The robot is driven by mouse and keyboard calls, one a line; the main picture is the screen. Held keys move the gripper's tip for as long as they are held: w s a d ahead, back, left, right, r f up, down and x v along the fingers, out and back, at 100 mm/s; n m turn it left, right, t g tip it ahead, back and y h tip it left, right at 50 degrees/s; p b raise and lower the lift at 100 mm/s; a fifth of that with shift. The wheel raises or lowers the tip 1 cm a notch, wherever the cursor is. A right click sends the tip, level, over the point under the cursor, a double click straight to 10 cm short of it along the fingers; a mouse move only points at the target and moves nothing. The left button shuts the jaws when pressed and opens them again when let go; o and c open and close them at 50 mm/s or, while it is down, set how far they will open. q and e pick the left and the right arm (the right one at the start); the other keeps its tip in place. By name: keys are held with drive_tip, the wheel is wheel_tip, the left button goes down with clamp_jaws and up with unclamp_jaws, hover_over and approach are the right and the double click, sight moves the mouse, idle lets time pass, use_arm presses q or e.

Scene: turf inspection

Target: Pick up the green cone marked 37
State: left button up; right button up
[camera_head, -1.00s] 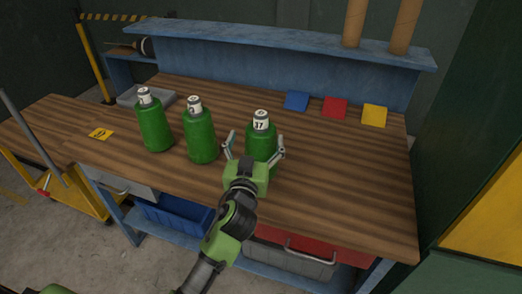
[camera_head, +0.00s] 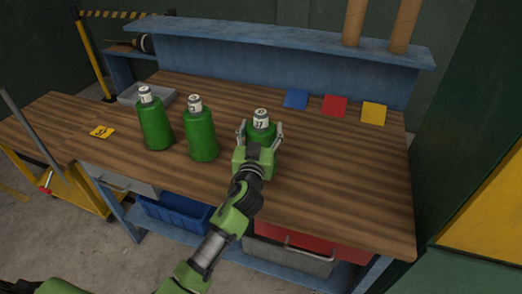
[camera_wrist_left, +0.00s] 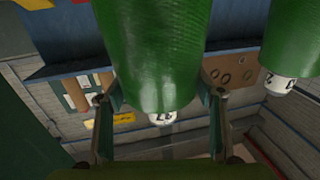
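The green cone marked 37 (camera_head: 261,133) stands upright on the bench, the rightmost of three green bottle-shaped cones with white tops. My left gripper (camera_head: 260,134) is at its near side, with one finger on each side of it. The fingers look spread, with small gaps beside the cone. In the left wrist view the cone (camera_wrist_left: 155,50) appears upside down between the fingers (camera_wrist_left: 162,108), its white top reading 37. The gripper palm hides the cone's lower part in the head view. My right gripper is not in view.
Two similar green cones stand to the left, the middle one (camera_head: 200,135) and the far left one (camera_head: 155,125); their marks are hard to read. Blue (camera_head: 296,98), red (camera_head: 335,106) and yellow (camera_head: 374,113) squares lie behind right. The wooden bench's right side (camera_head: 350,180) is clear.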

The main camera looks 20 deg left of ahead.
use_arm(q)
drive_tip(key=c, duration=1.1)
drive_tip(key=shift+r, duration=0.15)
drive_tip(key=shift+c, duration=0.4)
drive_tip(key=shift+r, duration=0.1)
